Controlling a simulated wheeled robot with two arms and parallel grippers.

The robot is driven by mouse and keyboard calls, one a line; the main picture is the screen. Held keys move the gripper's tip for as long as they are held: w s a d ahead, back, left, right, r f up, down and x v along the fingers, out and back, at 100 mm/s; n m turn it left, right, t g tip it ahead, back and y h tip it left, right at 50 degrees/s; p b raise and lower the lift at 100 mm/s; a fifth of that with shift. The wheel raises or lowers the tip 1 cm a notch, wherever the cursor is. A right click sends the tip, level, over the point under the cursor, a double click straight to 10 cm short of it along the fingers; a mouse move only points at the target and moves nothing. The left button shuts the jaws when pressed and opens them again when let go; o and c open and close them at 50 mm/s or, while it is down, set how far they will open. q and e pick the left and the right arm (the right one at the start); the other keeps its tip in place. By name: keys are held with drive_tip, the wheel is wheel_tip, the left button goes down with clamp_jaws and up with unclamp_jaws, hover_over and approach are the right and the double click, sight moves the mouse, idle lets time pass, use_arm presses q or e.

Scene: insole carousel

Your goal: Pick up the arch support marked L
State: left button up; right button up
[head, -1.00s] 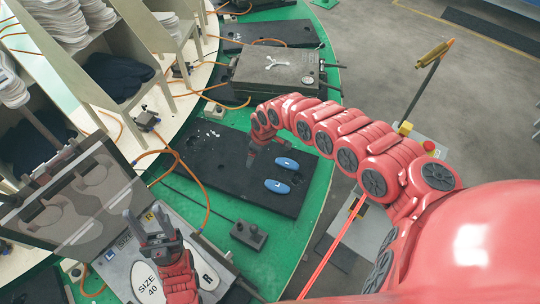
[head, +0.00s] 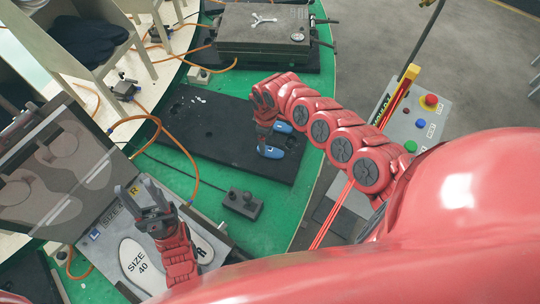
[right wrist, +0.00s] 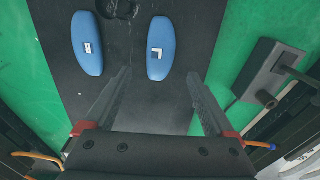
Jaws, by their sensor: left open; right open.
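The arch support marked L (head: 271,153) is a blue oval pad lying on the black mat. In the right wrist view it (right wrist: 160,48) shows a white label reading L. A second blue arch support (head: 283,127) lies beside it; in the right wrist view it (right wrist: 87,45) has a white label I cannot read. My right gripper (head: 263,147) is open and empty next to the L pad. In the right wrist view its fingertips (right wrist: 158,73) lie on either side of the L pad's near end. My left gripper (head: 140,190) is open and empty above the insole mould.
The open mould (head: 105,240) with a SIZE 40 insole stands at lower left. A grey control box (head: 243,203) sits on the green table near the mat (head: 205,130). A closed metal press (head: 262,30) stands behind the mat. Orange hoses cross the table.

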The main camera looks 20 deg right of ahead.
drive_tip(key=shift+w+a+f, duration=0.1)
drive_tip(key=shift+a+f, duration=0.05)
drive_tip(key=shift+f, duration=0.5)
drive_tip(key=shift+a+f, duration=0.1)
drive_tip(key=shift+f, duration=0.5)
wheel_tip(320, 180, down, 2)
drive_tip(key=shift+f, duration=0.15)
drive_tip(key=shift+d+f, duration=0.15)
drive_tip(key=shift+f, duration=0.3)
drive_tip(key=c, duration=1.4)
